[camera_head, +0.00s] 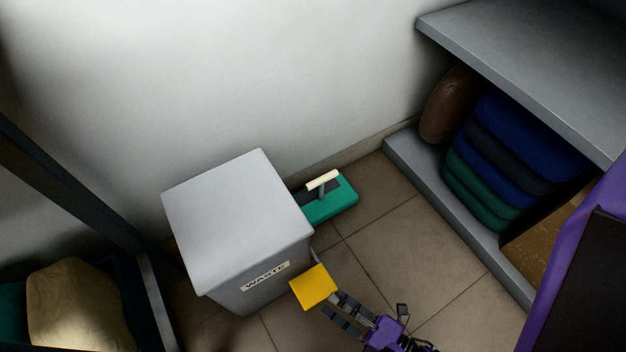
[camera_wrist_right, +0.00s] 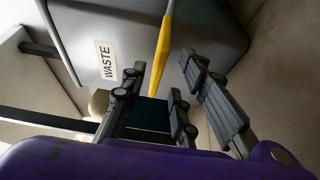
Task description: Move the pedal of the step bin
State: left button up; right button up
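The step bin (camera_head: 238,215) is a grey box with a closed flat lid and a WASTE label, standing against the wall. Its yellow pedal (camera_head: 313,287) sticks out low at the front right corner. The bin (camera_wrist_right: 205,25) also shows in the right wrist view, with the pedal (camera_wrist_right: 161,50) seen nearly edge-on. My right gripper (camera_head: 333,306) is just beside the pedal's lower right edge. In the wrist view its fingers (camera_wrist_right: 164,62) are apart, with the pedal's edge in the gap between them. Whether they touch it is unclear. My left gripper is out of view.
A green box with a cream-handled tool (camera_head: 330,200) lies behind the bin. A grey shelf unit (camera_head: 530,60) on the right holds folded blue and green comforters (camera_head: 500,155). A dark rack with a cream bundle (camera_head: 75,305) is at lower left. Tiled floor (camera_head: 400,230) is clear between.

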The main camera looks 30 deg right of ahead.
aim_at(314, 286)
jog(key=b+x, duration=0.1)
jog(key=x, duration=0.6)
jog(key=shift+w+a+r, duration=0.1)
jog(key=shift+w+a, duration=0.1)
jog(key=shift+w, duration=0.1)
jog(key=shift+c, duration=0.3)
grip_shut()
